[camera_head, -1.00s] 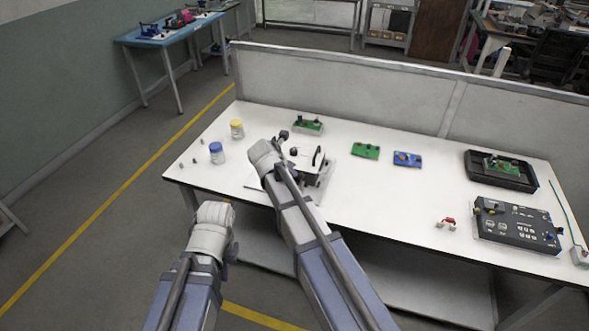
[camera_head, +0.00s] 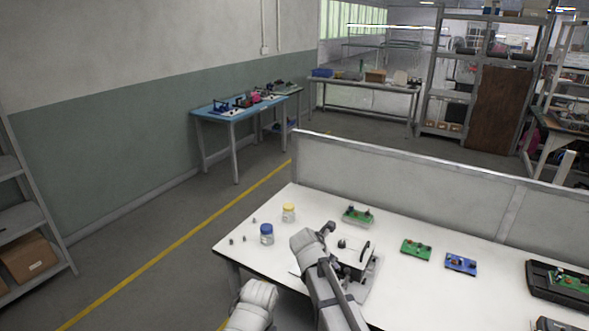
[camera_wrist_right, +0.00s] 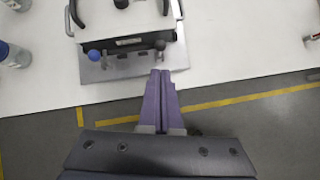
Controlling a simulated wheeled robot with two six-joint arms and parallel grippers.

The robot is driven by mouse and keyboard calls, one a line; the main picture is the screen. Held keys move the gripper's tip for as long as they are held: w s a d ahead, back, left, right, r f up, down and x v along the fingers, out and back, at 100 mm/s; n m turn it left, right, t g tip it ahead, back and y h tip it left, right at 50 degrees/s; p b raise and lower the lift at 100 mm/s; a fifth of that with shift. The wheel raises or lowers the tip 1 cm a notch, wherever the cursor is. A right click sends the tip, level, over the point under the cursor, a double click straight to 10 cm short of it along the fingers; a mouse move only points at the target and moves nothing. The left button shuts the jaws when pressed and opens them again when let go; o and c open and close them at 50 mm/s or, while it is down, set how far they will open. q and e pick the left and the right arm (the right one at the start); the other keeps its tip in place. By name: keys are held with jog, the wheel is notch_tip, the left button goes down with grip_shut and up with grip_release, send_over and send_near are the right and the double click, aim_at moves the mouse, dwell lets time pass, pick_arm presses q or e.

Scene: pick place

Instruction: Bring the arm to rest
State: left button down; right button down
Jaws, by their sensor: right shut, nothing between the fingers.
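My right arm (camera_head: 325,285) reaches over the front left of the white table in the head view. In the right wrist view my right gripper (camera_wrist_right: 161,76) is shut and empty; its purple fingers lie side by side. The fingertips appear at the front edge of a metal plate under a white boxy device (camera_wrist_right: 125,25), apart or touching I cannot tell. The same device (camera_head: 350,250) stands beside my right wrist in the head view, partly hidden by it. My left arm (camera_head: 254,303) shows at the bottom edge, its gripper fingers hidden.
A blue-capped jar (camera_head: 266,234) and a yellow-capped jar (camera_head: 288,212) stand left of the device. Green (camera_head: 416,249) and blue (camera_head: 461,263) boards lie to the right; another green board (camera_head: 358,216) lies behind. A grey partition (camera_head: 400,185) runs along the table's back.

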jog(key=s+a+f+m+g+y, duration=0.1)
jog(key=s+a+m, duration=0.2)
jog(key=s+m, duration=0.4)
jog(key=s+a+f+m+g+y, duration=0.2)
jog(key=s+a+m, duration=0.2)
jog(key=s+m, duration=0.4)
jog(key=s+a+f+m+g+y, duration=0.1)
jog(key=s+a+m+g, duration=0.1)
jog(key=s+a+m, duration=0.2)
jog(key=s+m, duration=0.3)
jog(key=s, duration=0.3)
jog(key=shift+f+m, duration=0.2)
jog(key=shift+m, duration=0.1)
